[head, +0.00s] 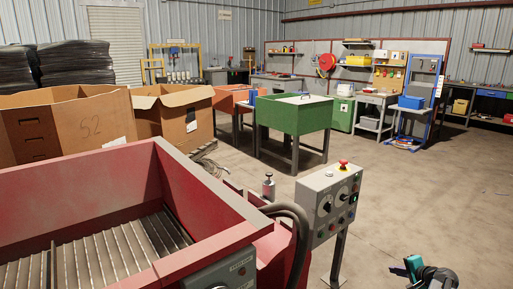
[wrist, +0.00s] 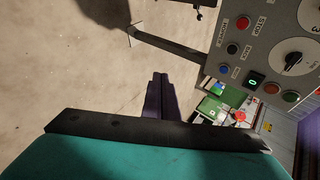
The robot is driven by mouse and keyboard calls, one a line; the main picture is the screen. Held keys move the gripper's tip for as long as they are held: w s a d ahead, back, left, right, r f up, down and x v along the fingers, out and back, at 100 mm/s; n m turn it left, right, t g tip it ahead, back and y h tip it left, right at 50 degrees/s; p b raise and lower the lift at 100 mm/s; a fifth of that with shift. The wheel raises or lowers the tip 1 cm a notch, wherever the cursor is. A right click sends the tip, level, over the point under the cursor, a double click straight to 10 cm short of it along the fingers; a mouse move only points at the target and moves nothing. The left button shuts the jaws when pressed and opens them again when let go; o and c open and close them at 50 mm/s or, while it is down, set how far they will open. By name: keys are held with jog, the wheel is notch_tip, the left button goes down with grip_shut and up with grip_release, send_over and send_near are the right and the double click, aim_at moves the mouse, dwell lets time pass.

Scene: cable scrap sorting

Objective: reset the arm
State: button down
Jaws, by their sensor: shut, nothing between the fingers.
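My gripper (wrist: 159,80) shows in the wrist view as two dark fingers close together, shut with nothing between them, beyond a black bar and a teal housing. It points over bare concrete floor. In the head view only a teal and black piece of my arm shows at the bottom right edge; the fingers cannot be made out there. The grey control box (head: 330,203) stands on a post to the left of my arm. Its button face (wrist: 262,50) fills the upper right of the wrist view, close to my gripper but apart from it.
A red slatted hopper (head: 205,250) fills the lower left, with thick hoses beside it. A green bin table (head: 293,115) and an orange one (head: 228,98) stand behind. Cardboard boxes (head: 75,125) are at left. The floor (head: 430,190) at right is clear.

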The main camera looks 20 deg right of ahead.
jog(key=w+a+f+n+g+y+p, duration=0.1)
jog(key=w+a+f, duration=0.15)
jog(key=a, duration=0.55)
jog(key=w+a+f+n+g+y+p, duration=0.1)
jog(key=w+a+f+n+y+p, duration=0.15)
jog(key=a, duration=0.45)
jog(key=w+a+f+n+g+p, duration=0.1)
jog(key=a+f, duration=0.2)
jog(key=a, duration=0.5)
jog(key=s+a+f+n+g+y+p, duration=0.1)
jog(key=a+f+n+g+p, duration=0.1)
jog(key=a, duration=0.8)
jog(key=s+a+f+n+g+y+p, duration=0.1)
jog(key=s+a+f+n+g+p, duration=0.1)
jog(key=a, duration=0.7)
jog(key=s+a+f+n+g+p, duration=0.1)
jog(key=s+a+n+g+p, duration=0.1)
jog(key=s+a, duration=0.4)
jog(key=s+a+f+n+g+p, duration=0.1)
jog(key=s+a+n+g+p, duration=0.15)
jog(key=a, duration=0.55)
jog(key=s+a+r+n+g+h+p, duration=0.1)
jog(key=s+a, duration=0.3)
jog(key=s, duration=0.4)
jog(key=s+a+r+n+g+h+p, duration=0.1)
jog(key=s+a+n+g+h+p, duration=0.2)
jog(key=s, duration=0.5)
jog(key=shift+s+a+r+n, duration=0.3)
jog(key=shift+s+a+n, duration=0.05)
jog(key=shift+n, duration=0.35)
